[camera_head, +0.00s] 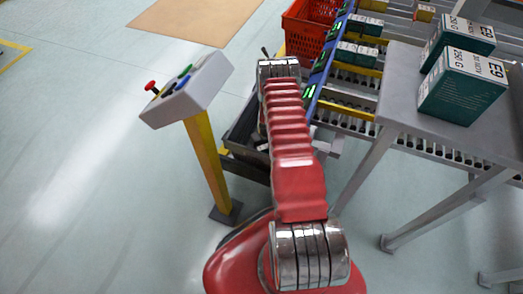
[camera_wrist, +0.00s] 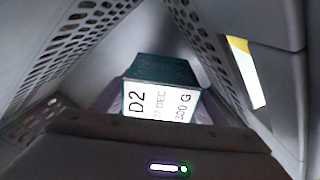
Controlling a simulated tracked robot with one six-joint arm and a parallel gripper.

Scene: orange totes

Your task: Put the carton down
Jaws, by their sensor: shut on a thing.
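A carton (camera_wrist: 161,90) with a dark green top and a white face marked D2 shows in the middle of the wrist view. My gripper (camera_wrist: 160,84) is shut on it, with dark purplish finger parts on both sides of the carton. Grey walls with perforated panels (camera_wrist: 75,32) rise around them, so the carton seems to be down inside a grey tote. Whether it touches the tote's floor cannot be told. In the head view my red arm hides both gripper and carton. A dark grey tote (camera_head: 240,133) shows partly behind the arm.
A roller conveyor (camera_head: 345,117) with more cartons runs behind. An orange tote (camera_head: 308,28) stands at the back. A control panel (camera_head: 190,90) on a yellow post stands left of the arm.

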